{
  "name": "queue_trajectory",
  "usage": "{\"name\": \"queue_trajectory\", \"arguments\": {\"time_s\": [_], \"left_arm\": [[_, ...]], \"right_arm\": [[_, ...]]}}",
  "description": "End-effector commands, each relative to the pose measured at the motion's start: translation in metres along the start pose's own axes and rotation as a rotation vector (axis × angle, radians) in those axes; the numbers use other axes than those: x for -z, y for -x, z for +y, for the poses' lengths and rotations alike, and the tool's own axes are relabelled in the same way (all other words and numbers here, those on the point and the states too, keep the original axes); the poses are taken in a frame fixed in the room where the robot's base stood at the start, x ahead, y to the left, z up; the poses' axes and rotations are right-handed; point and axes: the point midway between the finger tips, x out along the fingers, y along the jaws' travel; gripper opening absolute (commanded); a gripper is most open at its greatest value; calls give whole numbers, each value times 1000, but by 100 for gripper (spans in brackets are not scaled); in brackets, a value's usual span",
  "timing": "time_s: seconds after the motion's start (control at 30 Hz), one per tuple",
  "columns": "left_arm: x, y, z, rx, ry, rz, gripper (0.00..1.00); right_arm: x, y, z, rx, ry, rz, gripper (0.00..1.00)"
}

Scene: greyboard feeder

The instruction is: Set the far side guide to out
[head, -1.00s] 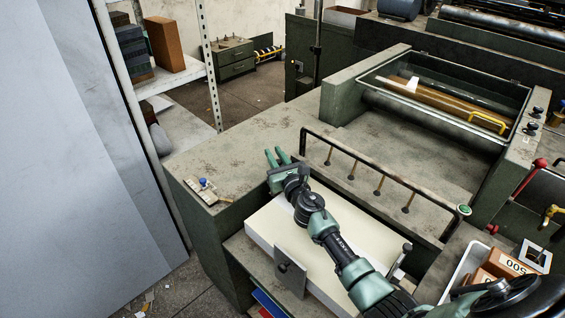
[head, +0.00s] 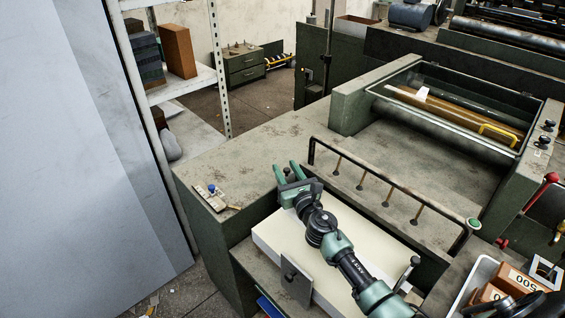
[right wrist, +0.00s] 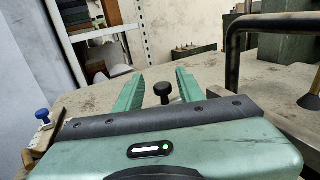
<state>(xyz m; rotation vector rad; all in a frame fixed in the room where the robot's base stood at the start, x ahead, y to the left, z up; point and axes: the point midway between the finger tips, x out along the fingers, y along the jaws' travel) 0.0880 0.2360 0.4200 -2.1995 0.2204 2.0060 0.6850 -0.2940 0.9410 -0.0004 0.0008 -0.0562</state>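My right gripper (head: 288,171) is over the far edge of the board stack, by the left end of the black rail. In the right wrist view its two green fingers (right wrist: 160,80) are apart. A black round knob (right wrist: 163,90) on a short stem shows between them, with no clear contact; it may belong to the far side guide. The guide's body is hidden by the gripper. A metal plate with a dark knob (head: 296,281), a guide by its look, stands at the near side of the cream board stack (head: 265,237). My left gripper is out of view.
The black rail (head: 390,181) with brass rods runs beside the stack. A small plate with a blue knob (head: 212,189) lies on the green feeder top (head: 240,160), whose left part is mostly clear. A white tray (head: 473,285) with brown boxes is at lower right.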

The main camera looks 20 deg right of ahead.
Motion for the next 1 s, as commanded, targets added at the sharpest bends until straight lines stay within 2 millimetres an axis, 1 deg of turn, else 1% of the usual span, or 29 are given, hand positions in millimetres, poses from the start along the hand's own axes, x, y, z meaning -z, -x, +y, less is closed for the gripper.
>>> {"name": "queue_trajectory", "arguments": {"time_s": [0.03, 0.1, 0.2, 0.3, 0.83, 0.93, 1.0], "left_arm": [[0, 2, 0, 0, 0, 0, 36], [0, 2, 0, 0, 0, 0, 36], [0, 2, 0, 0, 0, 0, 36], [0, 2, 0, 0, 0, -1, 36], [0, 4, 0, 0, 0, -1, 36], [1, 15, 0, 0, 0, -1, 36], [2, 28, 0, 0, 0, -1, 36]], "right_arm": [[0, 10, 0, -1, 3, 1, 39], [0, 21, 0, -1, 2, 1, 39], [0, 34, 0, -2, 1, 1, 39], [0, 40, 1, -1, 0, 0, 39], [-2, 41, 1, -1, 0, -1, 39], [-13, 41, 1, -1, 0, -1, 39], [-27, 41, 1, -1, 0, -1, 39]]}}
